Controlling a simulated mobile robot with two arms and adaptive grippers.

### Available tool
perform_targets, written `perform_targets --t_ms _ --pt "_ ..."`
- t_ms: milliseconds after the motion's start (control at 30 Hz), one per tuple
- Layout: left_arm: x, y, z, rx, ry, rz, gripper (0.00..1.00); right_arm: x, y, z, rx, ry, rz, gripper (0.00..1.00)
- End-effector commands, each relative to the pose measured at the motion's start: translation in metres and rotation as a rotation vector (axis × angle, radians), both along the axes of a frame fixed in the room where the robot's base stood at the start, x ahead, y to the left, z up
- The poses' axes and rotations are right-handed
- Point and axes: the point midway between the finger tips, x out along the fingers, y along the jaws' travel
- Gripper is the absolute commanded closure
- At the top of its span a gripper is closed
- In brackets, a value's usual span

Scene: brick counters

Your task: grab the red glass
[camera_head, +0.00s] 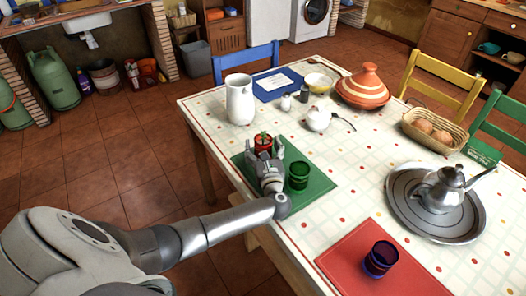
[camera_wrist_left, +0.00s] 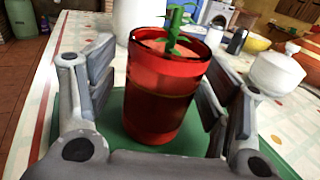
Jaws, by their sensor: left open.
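The red glass (camera_head: 263,141) stands upright on the green placemat (camera_head: 318,184) near the table's left edge, with a green sprig in its top. In the left wrist view the red glass (camera_wrist_left: 165,90) stands between the two fingers of my left gripper (camera_wrist_left: 160,100), with a visible gap at the right finger. My left gripper (camera_head: 266,158) is open, low over the green mat, its fingertips reaching to the glass from the near side. The lower part of the glass is partly hidden by the gripper in the head view. My right gripper is not in view.
A green glass (camera_head: 298,175) stands close to the right of my left gripper. A white pitcher (camera_head: 240,100) stands behind the red glass. A white sugar bowl (camera_head: 317,119), a tagine (camera_head: 363,86), a round tray (camera_head: 399,201) and a blue-purple glass (camera_head: 380,259) are further off.

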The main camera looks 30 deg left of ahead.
Motion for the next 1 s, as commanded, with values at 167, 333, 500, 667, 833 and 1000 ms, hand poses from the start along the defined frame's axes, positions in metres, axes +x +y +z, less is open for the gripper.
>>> perform_targets --t_ms 167,333,500,667,833,1000 --pt "0.0008 0.0008 -0.0007 -0.001 0.001 0.000 0.27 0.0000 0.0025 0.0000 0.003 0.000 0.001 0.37" --pt "0.0007 0.0006 -0.0006 -0.001 0.001 0.000 0.41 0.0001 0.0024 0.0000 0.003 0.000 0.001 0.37" --pt "0.0006 0.0005 -0.0005 -0.001 0.001 0.000 0.63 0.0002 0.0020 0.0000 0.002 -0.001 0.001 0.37" --pt "0.0008 0.0005 0.0001 0.000 0.000 0.000 0.80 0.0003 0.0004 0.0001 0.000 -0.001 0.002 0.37" --pt "0.0007 0.0004 0.0001 -0.001 -0.001 0.000 0.80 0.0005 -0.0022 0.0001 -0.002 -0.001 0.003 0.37" --pt "0.0008 -0.0002 0.0035 -0.001 -0.001 -0.001 0.80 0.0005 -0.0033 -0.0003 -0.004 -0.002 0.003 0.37"
